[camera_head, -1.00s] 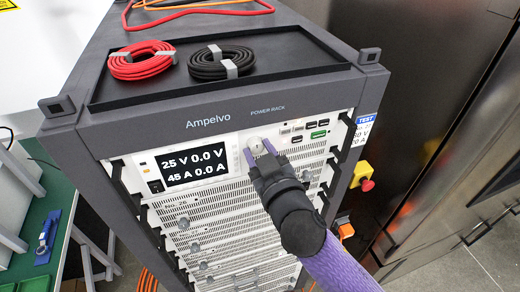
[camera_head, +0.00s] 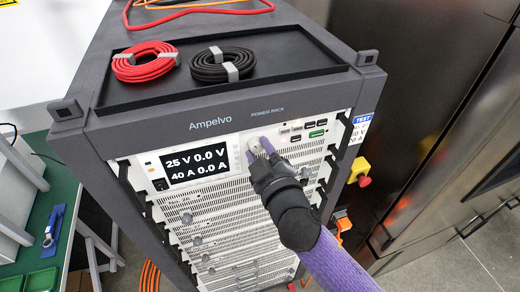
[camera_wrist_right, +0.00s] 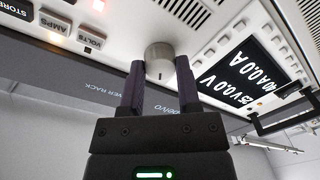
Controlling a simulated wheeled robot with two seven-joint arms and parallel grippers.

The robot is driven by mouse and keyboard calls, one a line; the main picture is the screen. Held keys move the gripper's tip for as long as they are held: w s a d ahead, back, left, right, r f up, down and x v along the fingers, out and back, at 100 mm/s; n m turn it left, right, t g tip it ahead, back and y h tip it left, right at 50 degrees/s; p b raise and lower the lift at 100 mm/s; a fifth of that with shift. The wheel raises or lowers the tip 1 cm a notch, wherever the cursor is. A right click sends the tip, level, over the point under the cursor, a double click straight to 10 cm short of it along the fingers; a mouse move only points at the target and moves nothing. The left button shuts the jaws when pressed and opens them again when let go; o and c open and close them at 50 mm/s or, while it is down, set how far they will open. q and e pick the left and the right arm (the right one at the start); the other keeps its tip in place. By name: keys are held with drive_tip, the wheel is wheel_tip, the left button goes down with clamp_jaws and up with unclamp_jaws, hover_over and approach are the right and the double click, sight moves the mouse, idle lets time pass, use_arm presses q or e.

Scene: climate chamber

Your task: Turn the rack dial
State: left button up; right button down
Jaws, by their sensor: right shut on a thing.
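The rack dial (camera_wrist_right: 159,60) is a round grey-white knob on the top panel of the power rack (camera_head: 225,122), to the right of the display. My right gripper (camera_head: 260,148) reaches in from the lower right and is shut on the dial; its two dark fingers (camera_wrist_right: 160,85) stand on either side of the knob in the right wrist view. In the head view the fingers partly cover the dial. The display (camera_head: 196,166) reads 25 V 0.0 V and 40 A 0.0 A. My left gripper is not in view.
A red cable coil (camera_head: 146,61) and a black cable coil (camera_head: 222,65) lie in the tray on top of the rack. A red emergency button (camera_head: 364,181) sticks out on the right side. Buttons labelled AMPS and VOLTS (camera_wrist_right: 92,40) sit beside the dial.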

drive_tip(key=shift+c, duration=1.6)
unclamp_jaws()
drive_tip(key=b+v, duration=0.1)
drive_tip(key=v, duration=0.9)
drive_tip(key=shift+b, duration=0.35)
drive_tip(key=w+d+f+m+g+h+b, duration=0.1)
drive_tip(key=d+f+m+g+h+b, duration=0.2)
drive_tip(key=f+b, duration=1.35)
drive_tip(key=s+d+f+m+g+h, duration=0.1)
drive_tip(key=s+d+f+g, duration=0.1)
drive_tip(key=f, duration=0.9)
drive_tip(key=s+d+f+g, duration=0.2)
drive_tip(key=s+f, duration=0.1)
drive_tip(key=f, duration=0.8)
drive_tip(key=s+d+f+m+g+h, duration=0.1)
drive_tip(key=s+d+f, duration=0.1)
drive_tip(key=f, duration=0.9)
drive_tip(key=s+d+f+m+g+b, duration=0.1)
drive_tip(key=s+f+g+b, duration=0.1)
drive_tip(key=s+f, duration=0.5)
drive_tip(key=s+d+f+m+g+h+b, duration=0.1)
drive_tip(key=s+d+f+m+g+b, duration=0.1)
drive_tip(key=s+f+b, duration=0.3)
drive_tip(key=s+d+f+m+g+b, duration=0.1)
drive_tip(key=s+d+f+g+b, duration=0.1)
drive_tip(key=s+f, duration=0.8)
drive_tip(key=shift+s+m+g+h+b, duration=0.3)
drive_tip(key=shift+s+m+g+b, duration=0.1)
drive_tip(key=shift+s+g+b, duration=0.6)
